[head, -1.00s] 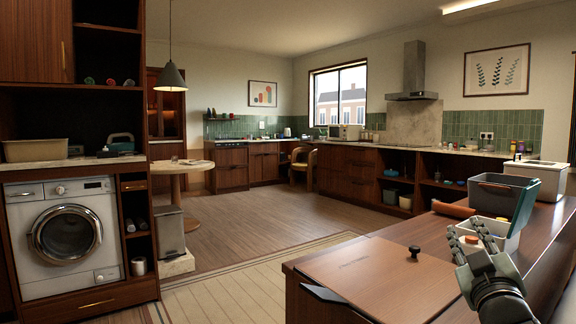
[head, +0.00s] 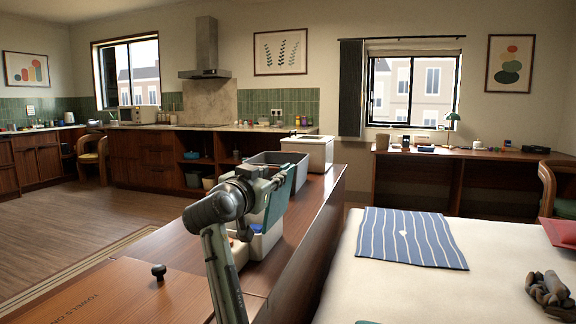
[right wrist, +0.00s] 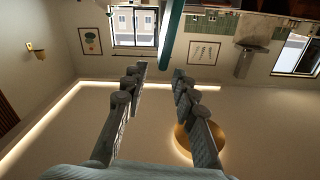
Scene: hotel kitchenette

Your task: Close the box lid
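The box (head: 262,243) stands on the wooden counter in the head view, its pale body partly hidden behind my right gripper. Its teal lid (head: 284,200) is raised, standing steeply above the body. My right gripper (head: 268,186) is at the lid's near side, overlapping it in the head view; contact cannot be told. In the right wrist view the gripper (right wrist: 158,72) has its two fingers apart, with nothing between them. A teal strip (right wrist: 171,34), apparently the lid's edge, lies just beyond the fingertips. My left gripper is not in view.
A grey open bin (head: 272,160) shows behind the lid, and a white lidded container (head: 308,152) stands farther along the counter. A wooden board with a black knob (head: 158,271) lies at the near left. A bed with a striped cloth (head: 410,236) is to the right.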

